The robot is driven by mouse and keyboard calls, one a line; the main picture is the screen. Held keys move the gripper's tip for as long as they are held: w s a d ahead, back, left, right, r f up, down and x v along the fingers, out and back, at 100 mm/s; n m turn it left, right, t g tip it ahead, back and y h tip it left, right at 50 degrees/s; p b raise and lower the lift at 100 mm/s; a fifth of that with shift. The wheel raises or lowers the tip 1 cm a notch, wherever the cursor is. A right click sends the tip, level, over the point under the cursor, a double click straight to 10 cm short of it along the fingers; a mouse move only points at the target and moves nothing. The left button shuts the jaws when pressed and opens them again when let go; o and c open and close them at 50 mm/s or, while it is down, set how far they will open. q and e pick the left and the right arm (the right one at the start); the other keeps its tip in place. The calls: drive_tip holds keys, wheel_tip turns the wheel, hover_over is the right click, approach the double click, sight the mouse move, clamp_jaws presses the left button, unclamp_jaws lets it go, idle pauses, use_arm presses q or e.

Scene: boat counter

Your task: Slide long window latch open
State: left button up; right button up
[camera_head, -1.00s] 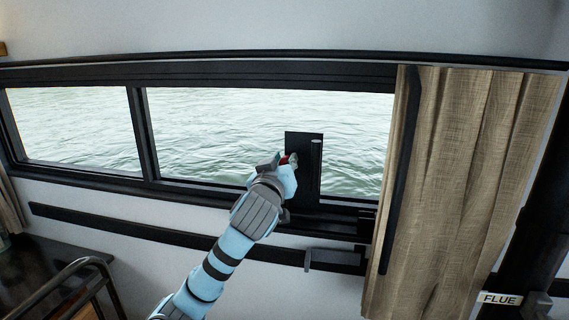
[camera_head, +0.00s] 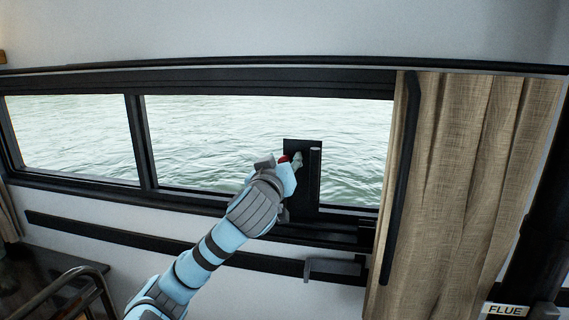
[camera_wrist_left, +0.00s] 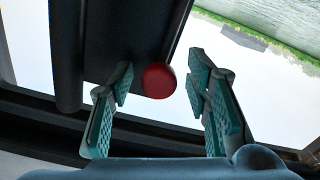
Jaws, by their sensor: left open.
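The window latch is a tall black plate (camera_head: 300,200) with a vertical bar along its right edge, standing at the lower right of the large window pane. The plate also shows at the top of the left wrist view (camera_wrist_left: 110,35). A round red knob (camera_wrist_left: 158,80) sits at the plate's edge there, and a bit of red shows in the head view (camera_head: 283,159). My left gripper (camera_head: 297,160) is open in front of the plate. In the left wrist view its fingers (camera_wrist_left: 160,84) stand on either side of the knob, with gaps visible. My right gripper is not in view.
A beige curtain (camera_head: 460,170) hangs right of the window beside a dark vertical bar. A black rail (camera_head: 150,232) runs along the wall below the frame. A dark counter with a metal rail (camera_head: 75,285) is at lower left. Water shows outside.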

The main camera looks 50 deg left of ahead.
use_arm(q)
drive_tip(key=v, duration=0.7)
drive_tip(key=shift+s+d, duration=0.15)
drive_tip(key=shift+s, duration=0.15)
drive_tip(key=shift+w, duration=0.1)
